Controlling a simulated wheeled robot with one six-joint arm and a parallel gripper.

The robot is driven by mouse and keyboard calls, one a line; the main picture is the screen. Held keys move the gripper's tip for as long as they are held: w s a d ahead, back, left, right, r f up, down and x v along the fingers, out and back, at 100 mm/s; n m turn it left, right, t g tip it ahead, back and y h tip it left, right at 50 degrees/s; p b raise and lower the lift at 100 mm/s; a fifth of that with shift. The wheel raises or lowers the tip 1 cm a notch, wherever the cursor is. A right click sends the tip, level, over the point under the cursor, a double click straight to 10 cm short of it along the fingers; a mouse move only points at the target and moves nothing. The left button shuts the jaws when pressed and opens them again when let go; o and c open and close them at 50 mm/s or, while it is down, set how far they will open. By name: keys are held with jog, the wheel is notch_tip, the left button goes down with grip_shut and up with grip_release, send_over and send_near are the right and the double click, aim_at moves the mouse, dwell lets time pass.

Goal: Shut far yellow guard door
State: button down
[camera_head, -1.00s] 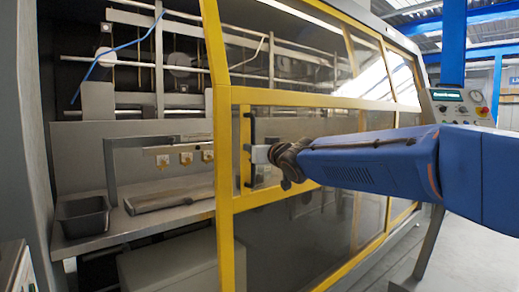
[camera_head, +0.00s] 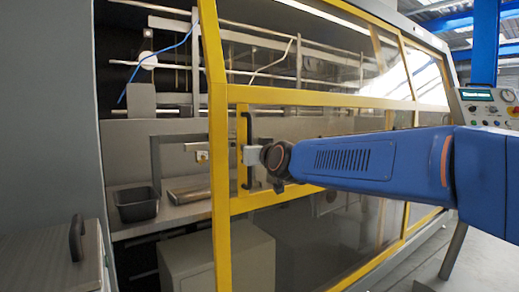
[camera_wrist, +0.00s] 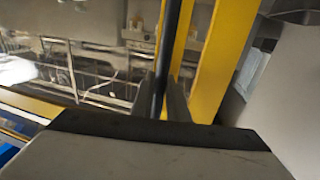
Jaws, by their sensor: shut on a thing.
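The yellow-framed guard door (camera_head: 218,150) with clear panels stands across the machine front in the head view. Its left edge is short of the grey machine side, so an open gap shows the inside. A black upright bar handle (camera_head: 246,124) is on the yellow frame near that edge. My gripper (camera_head: 248,154) is at the handle, with its arm reaching in from the right. In the wrist view the handle (camera_wrist: 173,45) runs between the two fingers (camera_wrist: 170,100), which are shut on it. The fingertips are small and partly hidden in the head view.
Inside the gap are a dark tray (camera_head: 136,205) on a metal shelf and several rails. A grey cover with a black handle (camera_head: 76,238) is at the lower left. A control panel (camera_head: 488,105) stands at the right. Open floor lies at the lower right.

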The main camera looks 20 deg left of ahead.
jog(key=s+a, duration=0.9)
jog(key=s, duration=0.3)
jog(key=s+a, duration=1)
jog(key=s, duration=0.2)
jog(key=shift+s, duration=0.3)
jog(key=shift+r, duration=0.15)
jog(key=c, duration=1.7)
grip_release()
jog(key=shift+s+a, duration=0.15)
jog(key=shift+a, duration=0.05)
jog(key=shift+d, duration=0.1)
jog(key=v, duration=1.7)
jog(key=shift+s+d, duration=0.1)
jog(key=shift+s, duration=0.05)
